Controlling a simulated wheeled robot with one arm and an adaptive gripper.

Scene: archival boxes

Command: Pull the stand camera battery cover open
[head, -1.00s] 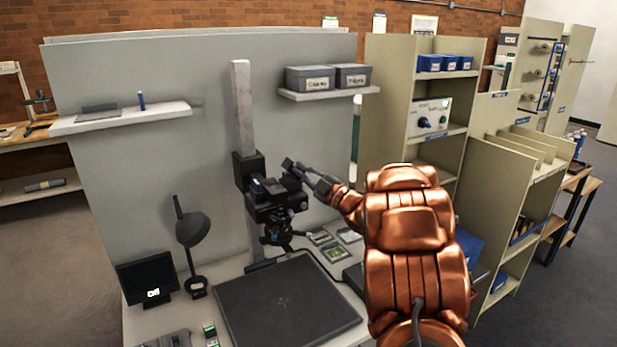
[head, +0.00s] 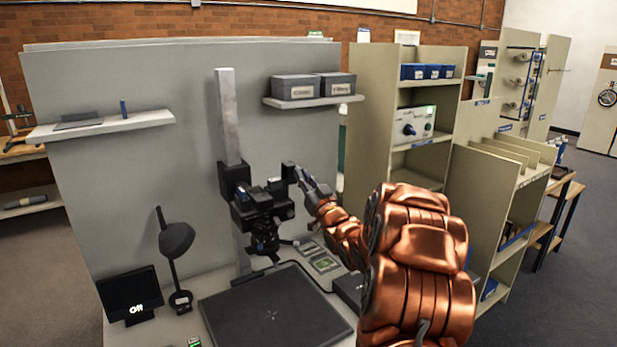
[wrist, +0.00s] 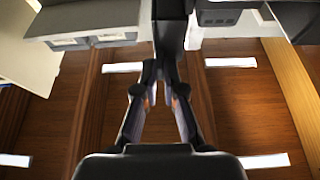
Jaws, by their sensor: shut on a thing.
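The stand camera (head: 262,207) is a black body mounted on a pale upright column (head: 228,115) above a dark baseboard. My gripper (head: 297,173) is at the camera's upper right side. It is shut on a dark piece (head: 288,171) there, which appears to be the battery cover. In the wrist view, my gripper's fingers (wrist: 161,92) close around the lower end of a long dark part (wrist: 171,28). How far the cover stands open cannot be told, as the part is small and dark.
A flat dark baseboard (head: 274,305) lies below the camera. A desk lamp (head: 175,240) and a small screen (head: 130,294) stand at the left. A shelf with grey boxes (head: 313,87) hangs above right.

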